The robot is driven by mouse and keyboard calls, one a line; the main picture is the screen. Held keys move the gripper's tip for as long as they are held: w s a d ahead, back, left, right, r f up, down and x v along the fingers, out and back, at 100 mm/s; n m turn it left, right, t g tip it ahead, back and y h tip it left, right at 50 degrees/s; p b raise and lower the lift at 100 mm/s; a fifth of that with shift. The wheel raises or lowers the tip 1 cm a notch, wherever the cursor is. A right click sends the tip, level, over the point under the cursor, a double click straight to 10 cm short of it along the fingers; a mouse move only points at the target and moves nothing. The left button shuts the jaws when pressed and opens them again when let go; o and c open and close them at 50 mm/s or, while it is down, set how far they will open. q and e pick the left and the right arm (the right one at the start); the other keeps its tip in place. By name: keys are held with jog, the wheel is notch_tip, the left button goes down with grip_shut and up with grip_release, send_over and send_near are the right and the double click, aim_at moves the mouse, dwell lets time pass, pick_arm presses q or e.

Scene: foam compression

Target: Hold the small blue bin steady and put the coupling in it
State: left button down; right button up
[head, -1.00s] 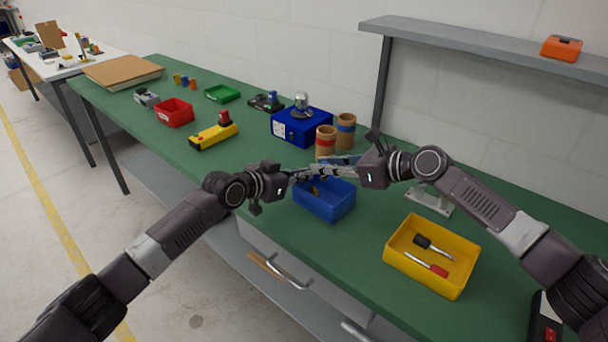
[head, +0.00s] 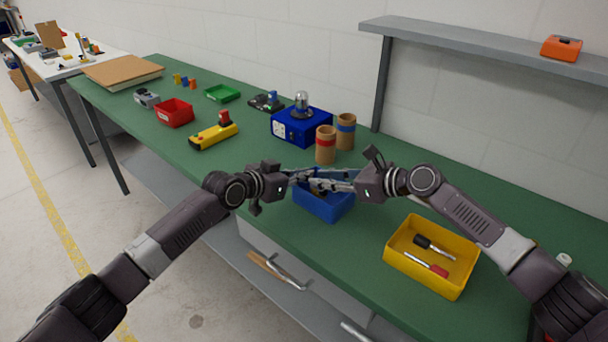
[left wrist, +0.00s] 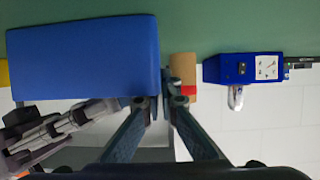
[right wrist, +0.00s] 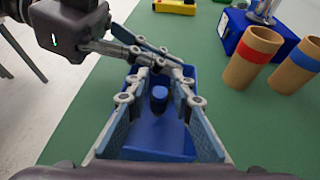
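The small blue bin (head: 325,206) stands near the front edge of the green bench, under both grippers. My left gripper (head: 316,174) is at its far rim; in the left wrist view its fingertips (left wrist: 157,104) are close together at the edge of the bin's wall (left wrist: 85,58). In the right wrist view a short dark-blue cylinder, apparently the coupling (right wrist: 159,97), is inside the bin (right wrist: 150,141). My right gripper (right wrist: 161,93) is open over the bin, its fingers apart on either side of the coupling. In the head view the fingers hide most of the bin's inside.
A yellow bin (head: 432,276) with two tools stands at right. Two brown cylinders (head: 326,146) and a blue box with a dome (head: 300,127) stand behind the blue bin. A yellow control box (head: 213,137) and a red bin (head: 174,113) are at left. A shelf (head: 480,46) overhangs the back.

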jog(key=shift+o, duration=1.4)
jog(key=v, duration=1.2)
pick_arm(q)
jog(key=c, duration=2.1)
grip_release()
pick_arm(e)
jog(key=shift+w, duration=0.1)
pick_arm(q)
jog(key=shift+a, duration=0.1)
